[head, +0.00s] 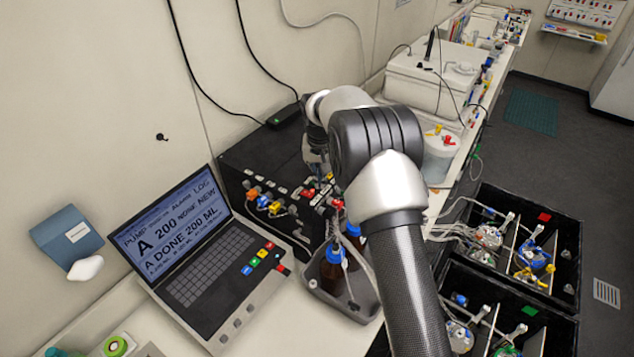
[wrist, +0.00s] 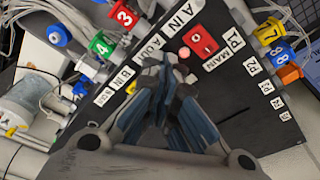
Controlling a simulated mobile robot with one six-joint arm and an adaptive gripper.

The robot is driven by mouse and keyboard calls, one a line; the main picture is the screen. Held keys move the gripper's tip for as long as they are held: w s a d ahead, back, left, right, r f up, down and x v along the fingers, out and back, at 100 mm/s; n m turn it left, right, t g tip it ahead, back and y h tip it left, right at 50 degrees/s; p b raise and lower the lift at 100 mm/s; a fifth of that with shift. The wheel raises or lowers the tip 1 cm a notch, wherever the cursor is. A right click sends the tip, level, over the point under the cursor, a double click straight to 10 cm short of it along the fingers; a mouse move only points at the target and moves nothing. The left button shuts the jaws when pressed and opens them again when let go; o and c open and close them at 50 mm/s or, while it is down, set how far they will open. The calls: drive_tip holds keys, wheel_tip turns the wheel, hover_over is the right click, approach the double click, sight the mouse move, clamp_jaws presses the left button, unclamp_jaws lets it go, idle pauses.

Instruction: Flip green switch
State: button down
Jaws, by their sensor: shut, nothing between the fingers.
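My gripper (wrist: 163,75) is shut and empty, its fingertips in front of the black pump box panel (wrist: 225,95). The fingertips are close to a small pinkish round knob (wrist: 183,52) and a red MAIN rocker switch (wrist: 201,43); I cannot tell if they touch anything. In the head view the box (head: 262,160) stands behind the laptop, and my arm hides part of its front. No clearly green rocker switch shows.
Coloured numbered blocks and tubes line both sides of the panel, including a red 3 (wrist: 123,15). A laptop (head: 205,250) stands left of my arm. Blue-capped bottles sit in a grey tray (head: 345,305). Black crates (head: 565,215) with tubing are at the right.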

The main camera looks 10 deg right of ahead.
drive_tip(key=shift+r+p, duration=1.9)
drive_tip(key=shift+r, duration=1.45)
